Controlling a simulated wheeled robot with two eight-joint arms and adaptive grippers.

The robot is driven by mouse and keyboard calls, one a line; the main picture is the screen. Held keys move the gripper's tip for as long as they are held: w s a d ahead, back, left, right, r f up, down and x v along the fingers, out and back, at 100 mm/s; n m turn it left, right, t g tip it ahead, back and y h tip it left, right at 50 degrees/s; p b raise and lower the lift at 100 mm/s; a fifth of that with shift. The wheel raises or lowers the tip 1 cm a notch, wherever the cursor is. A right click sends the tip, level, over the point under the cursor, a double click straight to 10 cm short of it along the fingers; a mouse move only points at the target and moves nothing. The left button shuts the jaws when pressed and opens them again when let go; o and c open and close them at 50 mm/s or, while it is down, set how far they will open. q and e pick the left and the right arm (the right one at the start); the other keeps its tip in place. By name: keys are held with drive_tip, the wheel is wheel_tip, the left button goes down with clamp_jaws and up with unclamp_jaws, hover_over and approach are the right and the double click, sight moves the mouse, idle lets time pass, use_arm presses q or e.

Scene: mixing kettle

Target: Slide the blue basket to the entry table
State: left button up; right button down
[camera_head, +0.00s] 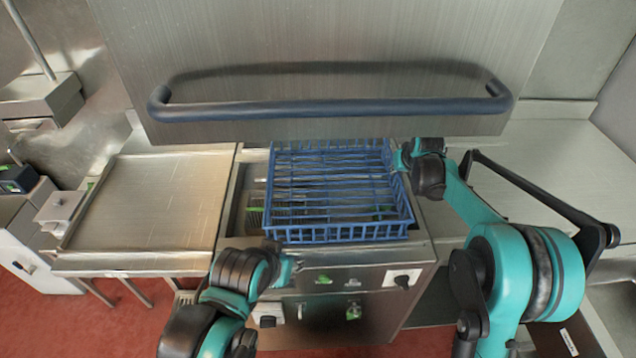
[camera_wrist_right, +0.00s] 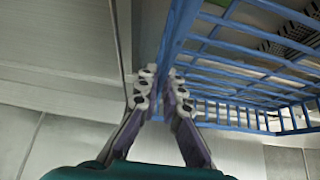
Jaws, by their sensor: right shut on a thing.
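The blue basket (camera_head: 335,232), an open wire rack, sits in the bay of the steel machine under the raised hood. My right gripper (camera_head: 403,158) is at the basket's right side; in the right wrist view its fingers (camera_wrist_right: 164,85) are shut on the basket's blue edge (camera_wrist_right: 176,40). My left gripper (camera_head: 286,268) is at the machine's front edge, just below the basket's front left corner; its fingers are too small and hidden to tell open or shut. A steel table (camera_head: 150,205) with raised rims adjoins the machine on the left; no label shows which table is the entry table.
The steel hood (camera_head: 330,40) with its dark blue bar handle (camera_head: 330,110) hangs above the basket. A flat steel counter (camera_head: 540,165) adjoins on the right. The left table's top is clear.

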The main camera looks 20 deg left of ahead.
drive_tip(key=w+d+p, duration=0.1)
drive_tip(key=w+d, duration=0.2)
drive_tip(key=d, duration=0.7)
drive_tip(key=w+d+p, duration=0.1)
drive_tip(key=w+d, duration=0.2)
drive_tip(key=d, duration=0.7)
drive_tip(key=w+d+p, duration=0.1)
drive_tip(key=w+d, duration=0.2)
drive_tip(key=d, duration=0.6)
drive_tip(key=shift+w+d+p, duration=0.3)
drive_tip(key=shift+w+d, duration=0.05)
drive_tip(key=shift+d, duration=0.05)
use_arm(q)
wheel_tip(320, 180, up, 4)
drive_tip(key=shift+f, duration=0.2)
drive_tip(key=shift+d, duration=0.1)
